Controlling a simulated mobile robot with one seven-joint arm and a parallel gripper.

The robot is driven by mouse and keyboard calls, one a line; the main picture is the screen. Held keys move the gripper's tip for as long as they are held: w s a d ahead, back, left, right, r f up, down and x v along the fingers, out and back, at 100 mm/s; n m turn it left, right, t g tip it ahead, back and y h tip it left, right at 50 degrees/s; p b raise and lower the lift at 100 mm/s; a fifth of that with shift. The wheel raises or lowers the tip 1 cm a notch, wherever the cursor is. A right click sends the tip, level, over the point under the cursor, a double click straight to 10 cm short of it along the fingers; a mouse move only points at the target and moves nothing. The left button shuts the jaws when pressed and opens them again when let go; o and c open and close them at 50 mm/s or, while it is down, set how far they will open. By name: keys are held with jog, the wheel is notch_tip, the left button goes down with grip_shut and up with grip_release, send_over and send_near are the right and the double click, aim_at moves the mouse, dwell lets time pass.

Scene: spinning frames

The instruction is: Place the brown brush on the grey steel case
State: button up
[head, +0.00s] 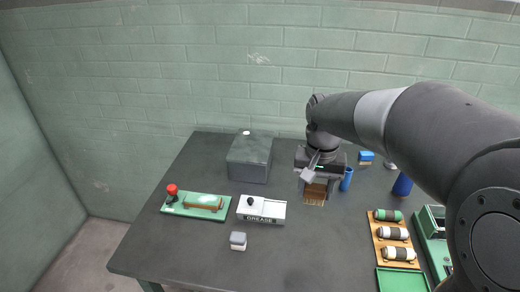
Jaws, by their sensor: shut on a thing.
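The grey steel case (248,162) stands at the back left of the table, with a small white round thing on or just behind its top edge. My gripper (318,180) is over the table to the right of the case, apart from it, and points down. It is shut on the brown brush (315,192), whose lower part with pale bristles shows below the fingers. The upper part of the brush is hidden by the gripper. I cannot tell how far the bristles are above the table.
A white box marked GREASE (262,209) and a green board with a red knob (196,205) lie in front of the case. A small grey-white block (238,240) is nearer. Blue cylinders (346,180) and a wooden rack of rolls (393,238) stand right. The front middle is clear.

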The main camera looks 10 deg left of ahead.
jog(key=w+a+r, duration=0.3)
jog(key=w, duration=0.8)
jog(key=w+a+r, duration=0.2)
jog(key=w+a, duration=0.2)
jog(key=w, duration=0.7)
send_over(257, 155)
jog(key=shift+n, duration=0.4)
notch_tip(257, 155, down, 6)
jog(key=shift+w+d+f, duration=0.1)
jog(key=shift+f, duration=2.2)
jog(key=o, duration=0.5)
jog(key=shift+f, duration=0.15)
jog(key=o, duration=0.5)
jog(key=shift+c, duration=0.2)
